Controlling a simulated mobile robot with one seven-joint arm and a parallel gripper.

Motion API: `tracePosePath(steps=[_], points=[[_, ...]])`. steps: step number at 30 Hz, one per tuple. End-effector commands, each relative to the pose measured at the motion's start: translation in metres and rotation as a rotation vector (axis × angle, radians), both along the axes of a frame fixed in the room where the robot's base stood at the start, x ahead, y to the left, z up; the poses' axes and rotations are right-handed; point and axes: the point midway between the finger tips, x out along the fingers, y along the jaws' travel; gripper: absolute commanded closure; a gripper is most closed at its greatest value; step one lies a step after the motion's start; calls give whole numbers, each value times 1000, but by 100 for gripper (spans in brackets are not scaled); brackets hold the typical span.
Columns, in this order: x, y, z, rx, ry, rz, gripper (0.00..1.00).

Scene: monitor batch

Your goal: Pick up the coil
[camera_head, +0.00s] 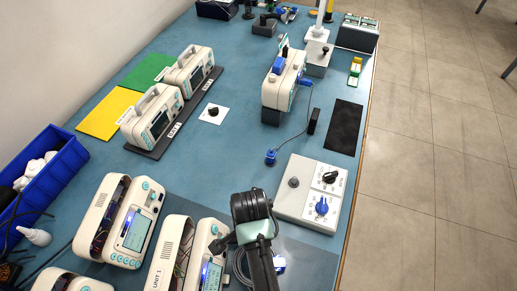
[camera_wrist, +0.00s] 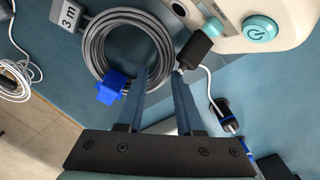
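The coil (camera_wrist: 92,48) is a grey cable wound in a ring, with a blue clip (camera_wrist: 112,87) on its lower part and a grey "3 m" tag (camera_wrist: 68,15) beside it in the wrist view. In the head view the coil (camera_head: 238,264) is partly hidden by my arm, just right of a monitor. My gripper (camera_wrist: 160,76) is open. In the wrist view its fingertips straddle the right side of the coil's ring in the picture; I cannot tell how far above it they are. Nothing is visibly gripped.
A monitor (camera_wrist: 265,15) with a teal power button is close to the fingers. A black plug (camera_wrist: 196,48) and cable lie right of the coil. A control box with knobs (camera_head: 311,191) stands to the right. Monitors (camera_head: 120,220) and a blue bin (camera_head: 62,170) are left.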

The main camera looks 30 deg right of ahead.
Motion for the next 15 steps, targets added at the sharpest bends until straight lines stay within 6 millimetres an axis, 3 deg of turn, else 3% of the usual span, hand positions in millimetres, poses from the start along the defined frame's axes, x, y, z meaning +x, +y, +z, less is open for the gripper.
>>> tracePosePath(steps=[6,15], points=[[1,0,-30,1,1,0,65],[1,0,-34,0,0,0,65]])
